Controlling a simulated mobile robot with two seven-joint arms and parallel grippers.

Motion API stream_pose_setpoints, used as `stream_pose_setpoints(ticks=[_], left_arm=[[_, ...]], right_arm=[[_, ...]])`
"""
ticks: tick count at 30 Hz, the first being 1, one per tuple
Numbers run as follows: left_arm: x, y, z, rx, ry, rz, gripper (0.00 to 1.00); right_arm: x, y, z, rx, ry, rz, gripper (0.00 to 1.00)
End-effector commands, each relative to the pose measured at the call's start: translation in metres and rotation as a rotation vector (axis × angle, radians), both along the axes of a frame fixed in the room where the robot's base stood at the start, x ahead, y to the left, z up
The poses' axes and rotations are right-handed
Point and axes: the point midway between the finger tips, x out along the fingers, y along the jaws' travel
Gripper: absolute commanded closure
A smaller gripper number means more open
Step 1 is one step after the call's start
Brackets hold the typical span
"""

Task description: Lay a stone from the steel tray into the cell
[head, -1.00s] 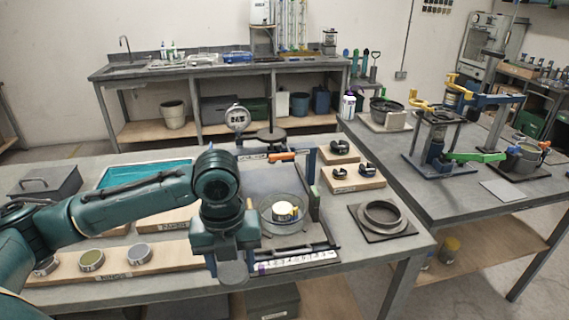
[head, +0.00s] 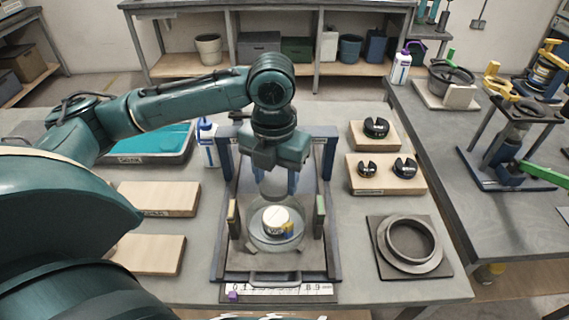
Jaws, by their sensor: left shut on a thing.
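My left gripper (head: 277,188) points down just behind and above the round clear cell (head: 255,238). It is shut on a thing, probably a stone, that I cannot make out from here. The cell stands in a dark blue frame in the middle of the bench. A pale round piece with yellow sides (head: 275,219) sits inside it. A grey-rimmed tray (head: 160,159) with a teal inside, probably the steel tray, lies at the left, partly behind my arm. My right gripper is not in view.
Upright posts (head: 320,217) flank the cell. Wooden blocks with black slotted weights (head: 404,168) lie to the right, behind a grey ring on a dark plate (head: 382,255). Two bare wooden boards (head: 156,199) lie at the left. A white bottle (head: 208,143) stands behind the frame's left side.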

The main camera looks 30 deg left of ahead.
Motion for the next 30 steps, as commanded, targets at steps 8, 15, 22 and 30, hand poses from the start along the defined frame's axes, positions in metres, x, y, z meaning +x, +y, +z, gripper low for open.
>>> stream_pose_setpoints(ticks=[8, 15, 22, 30], left_arm=[[0.000, 0.000, -0.021, 0.000, -0.001, 0.000, 0.73], [0.000, 0.000, -0.038, 0.000, -0.001, 0.000, 0.73], [0.000, 0.000, -0.050, 0.000, 0.001, 0.000, 0.73], [0.000, 0.000, -0.069, 0.000, 0.002, 0.001, 0.73]], right_arm=[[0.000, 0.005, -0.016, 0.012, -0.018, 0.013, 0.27], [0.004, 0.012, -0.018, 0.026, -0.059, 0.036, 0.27], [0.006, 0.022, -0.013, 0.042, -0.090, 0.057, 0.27], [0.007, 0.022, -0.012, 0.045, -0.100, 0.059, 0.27]])
